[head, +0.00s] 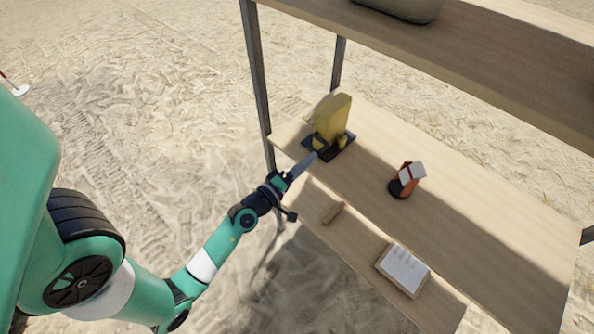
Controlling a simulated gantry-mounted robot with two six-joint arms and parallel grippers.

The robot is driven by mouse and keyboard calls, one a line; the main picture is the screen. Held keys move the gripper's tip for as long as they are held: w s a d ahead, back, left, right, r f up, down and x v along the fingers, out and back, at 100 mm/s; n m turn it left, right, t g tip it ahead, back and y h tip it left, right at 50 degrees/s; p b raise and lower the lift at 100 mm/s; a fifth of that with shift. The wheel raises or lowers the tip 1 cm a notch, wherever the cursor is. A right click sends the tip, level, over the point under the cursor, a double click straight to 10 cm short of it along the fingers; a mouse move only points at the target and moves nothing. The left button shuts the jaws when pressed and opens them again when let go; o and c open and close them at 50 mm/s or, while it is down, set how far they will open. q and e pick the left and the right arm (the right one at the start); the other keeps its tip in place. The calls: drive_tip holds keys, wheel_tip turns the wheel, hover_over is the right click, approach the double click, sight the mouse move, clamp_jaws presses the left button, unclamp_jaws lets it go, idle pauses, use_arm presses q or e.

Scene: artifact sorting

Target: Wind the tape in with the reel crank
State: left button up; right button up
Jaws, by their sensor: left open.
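A yellow upright body on a dark flat base (333,117) stands at the left end of the middle shelf in the head view. It looks like the tape reel, with small yellow parts low at its front. I cannot make out the crank or any tape at this size. My left gripper (297,182) is open and empty, at the shelf's front edge. One finger points up toward the yellow body's base, just in front of it and seemingly apart. My right gripper is not in view.
A small orange and white device on a black round foot (405,178) stands on the same shelf to the right. A lower shelf holds a wooden piece (334,212) and a framed paper (402,270). An upper board (500,45) and a metal post (257,80) border the space.

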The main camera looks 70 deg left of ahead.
use_arm(q)
drive_tip(key=b+v, duration=0.1)
drive_tip(key=v, duration=0.4)
drive_tip(key=shift+s, duration=0.1)
drive_tip(key=shift+d, duration=0.1)
